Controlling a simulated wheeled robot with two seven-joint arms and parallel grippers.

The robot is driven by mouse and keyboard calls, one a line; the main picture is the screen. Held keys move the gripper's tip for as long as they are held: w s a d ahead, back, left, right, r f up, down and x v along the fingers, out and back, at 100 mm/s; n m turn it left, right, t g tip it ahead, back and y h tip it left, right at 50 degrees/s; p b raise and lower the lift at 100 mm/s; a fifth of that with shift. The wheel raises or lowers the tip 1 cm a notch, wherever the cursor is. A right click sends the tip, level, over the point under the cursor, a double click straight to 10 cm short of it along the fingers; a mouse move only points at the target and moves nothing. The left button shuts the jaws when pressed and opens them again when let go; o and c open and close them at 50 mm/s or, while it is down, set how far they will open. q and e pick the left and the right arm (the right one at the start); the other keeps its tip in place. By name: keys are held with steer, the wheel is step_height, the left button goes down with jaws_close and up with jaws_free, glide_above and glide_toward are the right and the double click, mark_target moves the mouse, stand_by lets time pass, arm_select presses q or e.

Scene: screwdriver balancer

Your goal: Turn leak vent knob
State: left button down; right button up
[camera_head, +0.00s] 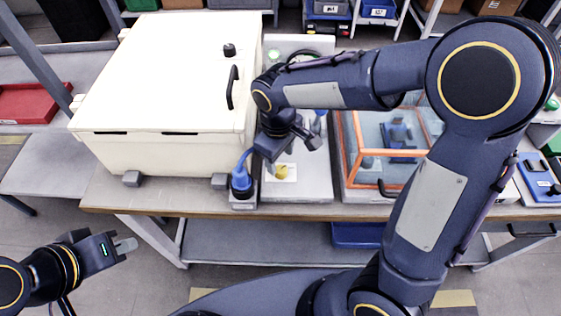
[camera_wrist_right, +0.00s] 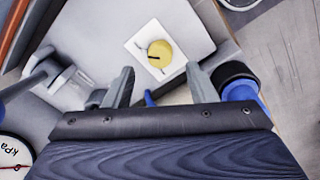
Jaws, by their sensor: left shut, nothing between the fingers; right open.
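The yellow knob (camera_head: 281,171) sits on a white square plate at the front of a light grey panel. In the right wrist view the round yellow knob (camera_wrist_right: 160,50) shows a dark mark, and its white plate (camera_wrist_right: 137,43) lies around it. My right gripper (camera_wrist_right: 162,88) is open, with the knob ahead of the gap between its fingers and apart from them. In the head view my right gripper (camera_head: 284,150) is just above and behind the knob, its fingers partly hidden. My left gripper (camera_head: 124,245) is shut and empty, low at the left, away from the bench.
A blue fitting with a black part (camera_head: 241,180) stands close left of the knob; it also shows in the right wrist view (camera_wrist_right: 240,90). A large cream box (camera_head: 165,90) is left. An orange-framed clear case (camera_head: 347,150) is right. A kPa gauge (camera_wrist_right: 14,155) is at a corner.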

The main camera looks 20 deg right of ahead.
mark_target(280, 170)
steer(key=shift+s+a+r, duration=0.1)
steer(key=shift+r, duration=1.6)
steer(key=s+d+r+m+t+y, duration=0.2)
steer(key=s+d+m, duration=0.2)
steer(key=s, duration=0.4)
steer(key=s+d+r+m+t+y, duration=0.2)
steer(key=s+d+m, duration=0.3)
steer(key=s, duration=0.3)
steer(key=shift+s+d+r+m+t, duration=0.15)
steer(key=shift+s+d+m+t, duration=0.2)
steer(key=shift+t, duration=0.25)
